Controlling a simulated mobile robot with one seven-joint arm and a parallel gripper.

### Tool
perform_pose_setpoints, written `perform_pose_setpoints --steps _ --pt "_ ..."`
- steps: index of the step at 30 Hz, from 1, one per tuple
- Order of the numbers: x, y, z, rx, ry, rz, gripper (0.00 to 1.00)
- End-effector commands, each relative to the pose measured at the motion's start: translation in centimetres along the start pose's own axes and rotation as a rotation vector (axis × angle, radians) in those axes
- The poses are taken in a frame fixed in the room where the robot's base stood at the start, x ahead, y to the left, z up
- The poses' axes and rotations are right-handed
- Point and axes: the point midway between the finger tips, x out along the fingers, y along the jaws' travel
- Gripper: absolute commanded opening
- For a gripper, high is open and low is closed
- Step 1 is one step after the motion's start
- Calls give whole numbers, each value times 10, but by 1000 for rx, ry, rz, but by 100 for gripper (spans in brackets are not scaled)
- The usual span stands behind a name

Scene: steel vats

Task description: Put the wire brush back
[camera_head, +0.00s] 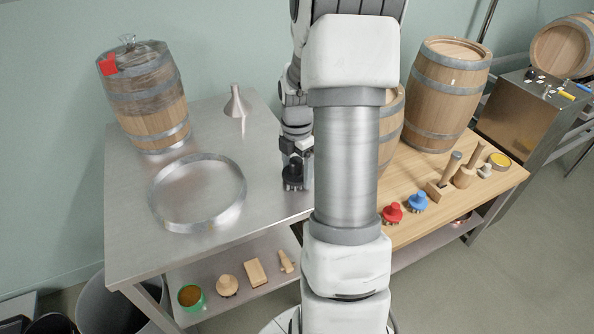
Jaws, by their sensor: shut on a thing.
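My gripper (296,157) points down over the right part of the steel table (128,222). It is shut on a black round brush (292,178), which looks like the wire brush, with a knob on top and a rough lower edge. The brush is at or just above the tabletop; I cannot tell if it touches. A red brush (392,213) and a blue brush (417,202) of similar shape stand on the wooden bench top (438,222) to the right. My arm hides the area between the two surfaces.
A metal hoop (238,203) lies on the steel table, with a funnel (236,103) behind it and a barrel (152,115) at back left. A large barrel (446,95), wooden tools (463,175) and a yellow-topped tin (499,161) stand on the bench. A lower shelf holds small items.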

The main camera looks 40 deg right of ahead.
Motion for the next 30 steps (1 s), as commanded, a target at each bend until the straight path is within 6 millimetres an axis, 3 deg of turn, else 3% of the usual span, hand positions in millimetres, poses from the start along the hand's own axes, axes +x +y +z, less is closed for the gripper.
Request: perform_pose_setpoints --steps 8,9,11,22,30 --pt "3 0 0 0 -1 1 23" --pt "2 0 0 1 -1 1 89" --pt "2 0 0 1 -1 1 100" --pt "-8 0 1 1 -2 2 100" --pt "-63 0 1 1 -5 5 100"
